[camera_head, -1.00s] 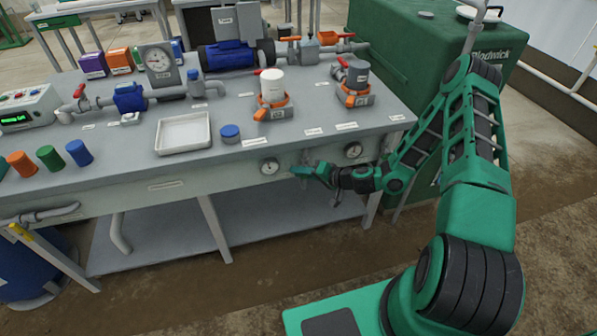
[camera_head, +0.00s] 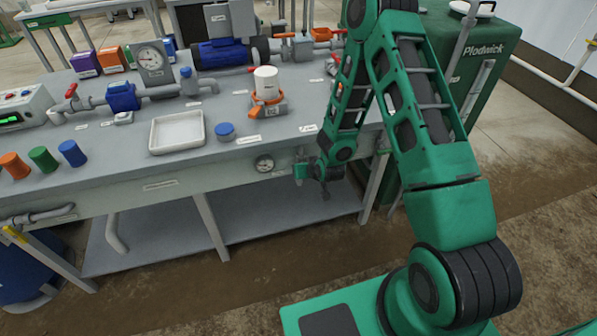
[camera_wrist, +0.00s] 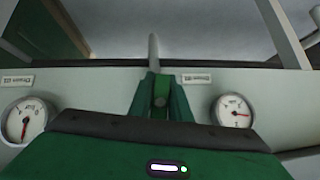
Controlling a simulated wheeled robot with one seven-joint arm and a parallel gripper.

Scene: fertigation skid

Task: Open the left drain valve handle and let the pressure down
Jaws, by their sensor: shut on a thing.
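In the head view my gripper (camera_head: 301,172) is at the front panel of the bench, just right of the left round gauge (camera_head: 264,163). In the wrist view, which looks upside down, its green fingers (camera_wrist: 160,98) are shut on the left drain valve handle (camera_wrist: 153,52), a slim grey lever sticking out beyond them. The handle is hidden in the head view. The left gauge, with a red needle, shows at the right of the wrist view (camera_wrist: 233,112). Another gauge (camera_wrist: 27,121) is at the left there; my arm hides it in the head view.
The bench top holds a white tray (camera_head: 178,132), a blue cap (camera_head: 225,131), a white canister in an orange holder (camera_head: 266,88) and a large dial gauge (camera_head: 152,60). A green tank (camera_head: 490,60) stands behind my arm. The floor before the bench is clear.

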